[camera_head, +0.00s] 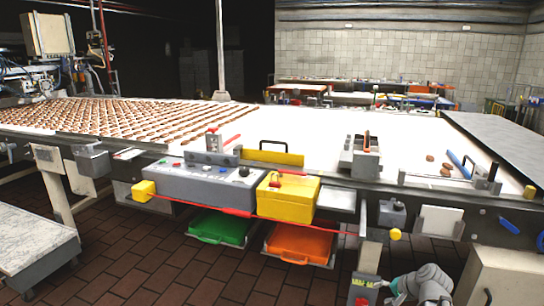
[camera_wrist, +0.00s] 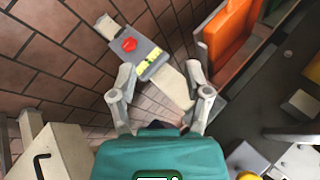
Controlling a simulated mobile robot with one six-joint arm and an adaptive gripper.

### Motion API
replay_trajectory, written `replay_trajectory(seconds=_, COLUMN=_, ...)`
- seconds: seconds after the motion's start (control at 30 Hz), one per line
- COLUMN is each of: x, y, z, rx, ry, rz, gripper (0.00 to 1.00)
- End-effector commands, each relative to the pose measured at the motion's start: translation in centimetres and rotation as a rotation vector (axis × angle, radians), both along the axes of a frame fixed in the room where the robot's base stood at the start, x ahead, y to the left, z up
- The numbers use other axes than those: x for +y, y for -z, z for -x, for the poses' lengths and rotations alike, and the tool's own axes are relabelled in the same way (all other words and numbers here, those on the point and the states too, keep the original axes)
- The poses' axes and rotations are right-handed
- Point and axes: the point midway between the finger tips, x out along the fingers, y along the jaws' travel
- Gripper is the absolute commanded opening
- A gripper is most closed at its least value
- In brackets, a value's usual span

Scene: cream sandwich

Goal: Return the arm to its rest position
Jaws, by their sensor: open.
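My gripper (camera_wrist: 160,74) shows in the wrist view, with its two grey fingers apart and nothing held between them. It points down over the brown tiled floor. In the camera_head view, a grey part of my arm (camera_head: 425,283) shows low at the bottom right, in front of the conveyor line.
A long white conveyor (camera_head: 300,125) carries many brown biscuits at left. A yellow box (camera_head: 288,197) sits at its front edge. A green tray (camera_head: 218,228) and orange tray (camera_head: 300,243) hang below. A grey-topped cart (camera_head: 30,240) stands at left. Tiled floor (camera_head: 170,270) is open between.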

Motion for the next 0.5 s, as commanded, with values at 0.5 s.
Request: replay_trajectory(seconds=0.5, x=11.4, y=3.4, z=4.1, rx=0.219, ry=-0.43, rz=0.319, gripper=0.63)
